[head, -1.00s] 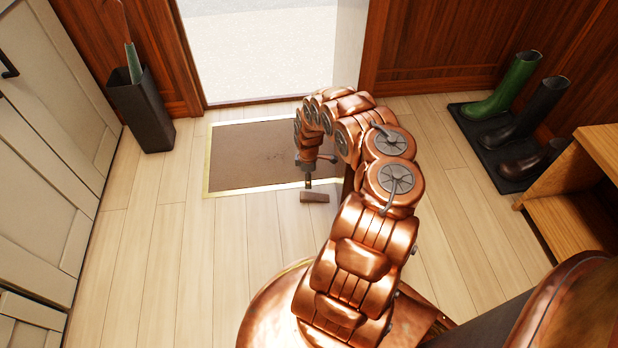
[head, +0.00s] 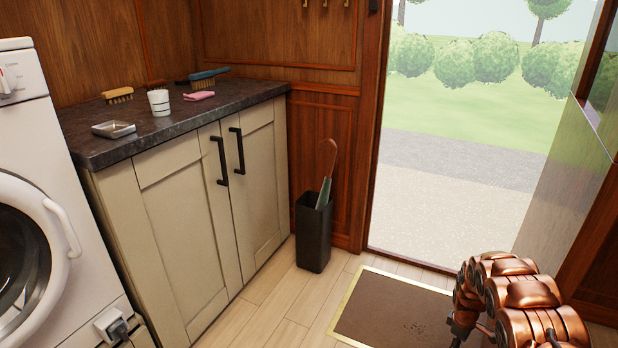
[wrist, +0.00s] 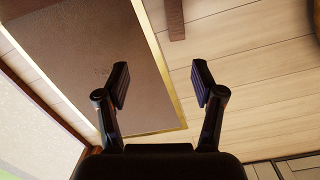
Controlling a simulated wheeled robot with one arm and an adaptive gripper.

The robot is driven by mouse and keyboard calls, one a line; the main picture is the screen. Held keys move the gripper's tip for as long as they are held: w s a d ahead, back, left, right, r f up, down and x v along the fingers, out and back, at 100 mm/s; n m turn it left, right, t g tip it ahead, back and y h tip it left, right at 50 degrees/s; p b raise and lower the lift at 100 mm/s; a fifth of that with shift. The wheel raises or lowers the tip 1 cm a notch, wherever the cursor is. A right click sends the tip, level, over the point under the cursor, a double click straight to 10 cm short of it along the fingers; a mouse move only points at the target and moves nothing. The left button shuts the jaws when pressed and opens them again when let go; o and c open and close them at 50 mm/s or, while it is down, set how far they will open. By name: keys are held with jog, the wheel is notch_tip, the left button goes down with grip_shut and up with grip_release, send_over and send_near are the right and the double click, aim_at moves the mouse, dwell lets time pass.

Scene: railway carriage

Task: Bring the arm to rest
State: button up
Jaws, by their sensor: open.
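My copper arm (head: 515,300) shows at the lower right of the head view, bent over the brown doormat. My gripper (wrist: 160,85) is in the wrist view with its two dark fingers spread apart and nothing between them. It is above the edge of the doormat (wrist: 90,50) and the pale plank floor. In the head view the gripper itself is mostly cut off or hidden at the bottom edge. A brown wooden piece (wrist: 174,18) lies on the floor at the top of the wrist view.
A cupboard (head: 215,200) with a dark worktop carries a cup (head: 159,102), brushes, a pink cloth (head: 199,95) and a metal dish (head: 113,129). A washing machine (head: 35,210) stands left. A dark bin (head: 313,235) stands by the open doorway. The doormat (head: 385,315) lies before it.

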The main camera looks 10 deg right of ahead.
jog(key=s+a+r+m+g+h+p, duration=0.1)
jog(key=a+r+p, duration=0.15)
jog(key=r, duration=0.85)
jog(key=s+a+r+m+p, duration=0.15)
jog(key=r+p, duration=0.25)
jog(key=r, duration=0.8)
jog(key=s+a+r+m+g+h+p, duration=0.15)
jog(key=r+p, duration=0.25)
jog(key=r, duration=0.7)
jog(key=s+a+r+m+p, duration=0.1)
jog(key=s+a+r+p, duration=0.1)
jog(key=a+r, duration=0.35)
jog(key=s+a+r+m+p, duration=0.1)
jog(key=s+a+r+p, duration=0.15)
jog(key=r, duration=0.55)
jog(key=s+a+r+m+t+y+p, duration=0.1)
jog(key=s+a+r+y+p, duration=0.2)
jog(key=s+a+r+p, duration=1.1)
jog(key=s+a+r, duration=0.8)
jog(key=a, duration=0.3)
jog(key=shift+s+r+y, duration=0.25)
jog(key=shift+y, duration=0.1)
jog(key=shift+s+a, duration=0.3)
jog(key=shift+s, duration=0.2)
